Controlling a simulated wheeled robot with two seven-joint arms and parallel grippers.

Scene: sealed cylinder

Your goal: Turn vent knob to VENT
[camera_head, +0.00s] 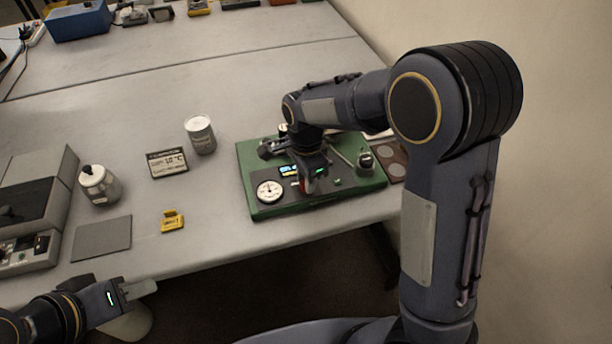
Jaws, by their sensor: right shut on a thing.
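A green panel (262,207) lies near the table's front right edge, with a round white gauge (269,191) and a small lit display (289,171) on it. My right gripper (308,184) points down onto the panel, just right of the gauge. It is shut on a small red part, which looks like the vent knob (304,187). The gripper hides most of this part, so its pointing direction and any VENT label cannot be read. My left gripper (150,287) is off the table's front edge at the lower left, away from the panel; its finger gap is unclear.
A silver can (200,134), a small sign (167,163), a yellow block (172,220), a lidded white jar (99,184) and a grey pad (102,239) stand left of the panel. A grey machine (35,200) is at far left. The table's middle is clear.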

